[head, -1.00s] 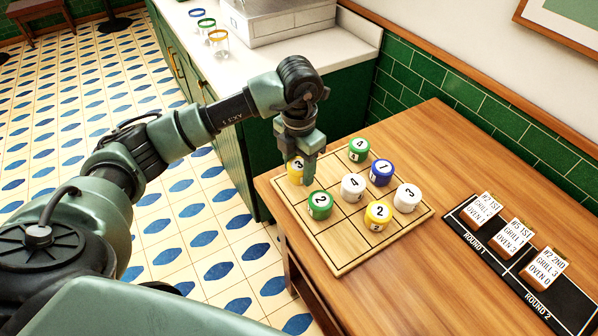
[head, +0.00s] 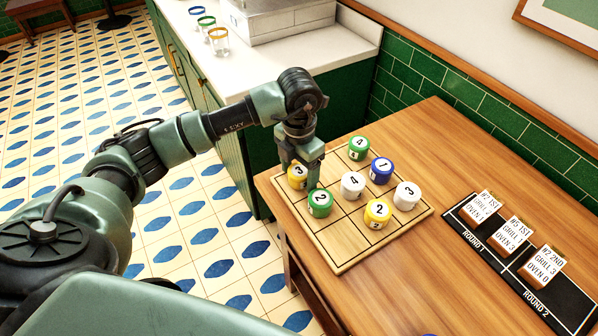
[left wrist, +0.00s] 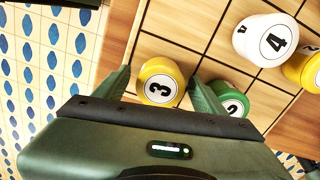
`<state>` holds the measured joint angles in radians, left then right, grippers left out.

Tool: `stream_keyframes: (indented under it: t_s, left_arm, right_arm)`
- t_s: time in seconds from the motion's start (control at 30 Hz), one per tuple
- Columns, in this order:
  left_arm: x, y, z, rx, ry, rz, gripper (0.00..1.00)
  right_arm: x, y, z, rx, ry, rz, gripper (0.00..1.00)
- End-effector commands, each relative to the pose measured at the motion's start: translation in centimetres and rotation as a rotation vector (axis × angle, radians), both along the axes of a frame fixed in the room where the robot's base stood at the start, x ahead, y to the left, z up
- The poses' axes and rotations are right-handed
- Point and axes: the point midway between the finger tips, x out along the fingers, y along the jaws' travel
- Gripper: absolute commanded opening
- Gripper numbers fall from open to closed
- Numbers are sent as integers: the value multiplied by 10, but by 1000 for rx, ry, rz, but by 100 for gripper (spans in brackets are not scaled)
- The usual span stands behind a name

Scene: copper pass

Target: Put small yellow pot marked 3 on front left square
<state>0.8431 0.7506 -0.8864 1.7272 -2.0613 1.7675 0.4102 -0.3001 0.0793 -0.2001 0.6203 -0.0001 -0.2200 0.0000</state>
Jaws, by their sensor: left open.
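The small yellow pot marked 3 (head: 297,177) stands in the left corner square of the wooden grid board (head: 337,262). My left gripper (head: 304,180) is low over that corner, pointing down and partly covering the pot. In the left wrist view the yellow pot (left wrist: 160,82) is between the two open fingers of my left gripper (left wrist: 162,92), with small gaps beside it. The right finger is close to the green pot marked 2 (left wrist: 228,97), which stands in the adjoining square. My right gripper is not in view.
Other pots on the board are green 2 (head: 320,203), white 4 (head: 353,186), green 4 (head: 359,148), blue 1 (head: 381,170), yellow 2 (head: 377,214) and white 3 (head: 407,196). The square at the board's nearest corner is bare. A black ticket rack (head: 510,262) lies to the right.

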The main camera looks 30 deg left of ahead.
Motion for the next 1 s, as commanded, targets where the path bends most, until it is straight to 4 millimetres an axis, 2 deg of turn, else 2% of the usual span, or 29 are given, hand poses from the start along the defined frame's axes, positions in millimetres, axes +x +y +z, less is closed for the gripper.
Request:
stream_keyframes:
  t_s: [0.17,0.4,0.6,0.77,1.0]
  left_arm:
    - [2,0,25,0,-7,-2,71]
    - [2,0,78,-1,-8,-1,71]
    - [1,0,111,1,-4,0,71]
    - [0,0,120,0,-1,0,71]
    - [0,0,121,-1,0,0,71]
  right_arm:
    - [0,0,-8,0,0,0,71]
    - [0,0,-21,0,0,0,71]
    - [0,0,-24,0,0,0,71]
    - [0,0,-24,0,0,0,71]
    - [0,0,-24,0,0,0,71]
